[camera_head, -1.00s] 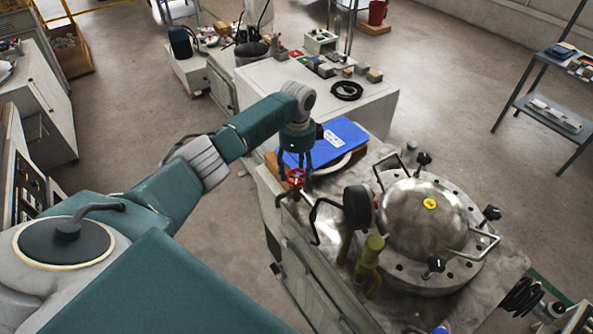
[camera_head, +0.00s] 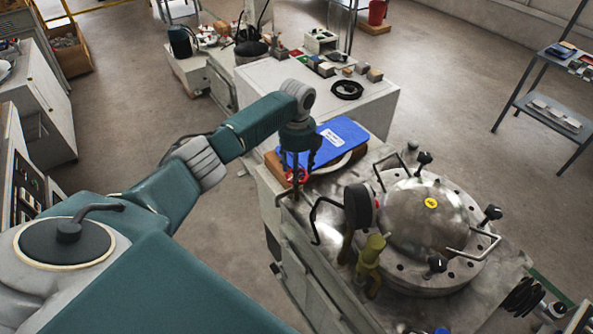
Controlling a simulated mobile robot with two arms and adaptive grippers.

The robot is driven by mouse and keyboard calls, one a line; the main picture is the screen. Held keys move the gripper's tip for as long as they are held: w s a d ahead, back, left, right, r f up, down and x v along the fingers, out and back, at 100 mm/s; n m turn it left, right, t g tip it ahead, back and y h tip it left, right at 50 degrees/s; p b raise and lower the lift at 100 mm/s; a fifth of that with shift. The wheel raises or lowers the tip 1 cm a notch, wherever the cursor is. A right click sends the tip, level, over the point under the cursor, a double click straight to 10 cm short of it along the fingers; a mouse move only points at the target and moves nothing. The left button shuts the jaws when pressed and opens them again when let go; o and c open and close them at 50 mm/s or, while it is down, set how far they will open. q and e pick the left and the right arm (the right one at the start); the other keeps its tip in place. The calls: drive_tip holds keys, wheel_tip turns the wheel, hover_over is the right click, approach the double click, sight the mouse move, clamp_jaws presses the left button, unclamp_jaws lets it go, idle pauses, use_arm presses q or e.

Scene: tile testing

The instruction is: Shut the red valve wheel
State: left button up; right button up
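The red valve wheel (camera_head: 303,176) is small and sits at the left edge of the metal bench, partly hidden by my gripper. My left gripper (camera_head: 303,173) points down at the wheel, with one dark finger in front of it and the other behind to the right. The fingers overlap the wheel in this view; whether they press on it cannot be made out. My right gripper is not in view.
A blue clipboard-like board (camera_head: 337,137) lies just behind the wheel. A domed steel vessel (camera_head: 424,220) with black knobs, a dark round gauge (camera_head: 358,206) and a yellowish valve body (camera_head: 370,262) stand to the right. A white cabinet (camera_head: 372,107) is behind.

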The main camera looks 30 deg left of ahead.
use_arm(q)
drive_tip(key=shift+d+m, duration=0.4)
drive_tip(key=shift+m, duration=0.1)
drive_tip(key=o, duration=1.1)
drive_tip(key=shift+a+r, duration=0.1)
drive_tip(key=shift+r, duration=0.1)
drive_tip(key=r, duration=1.1)
drive_tip(key=shift+d+r, duration=0.2)
drive_tip(key=shift+r, duration=0.15)
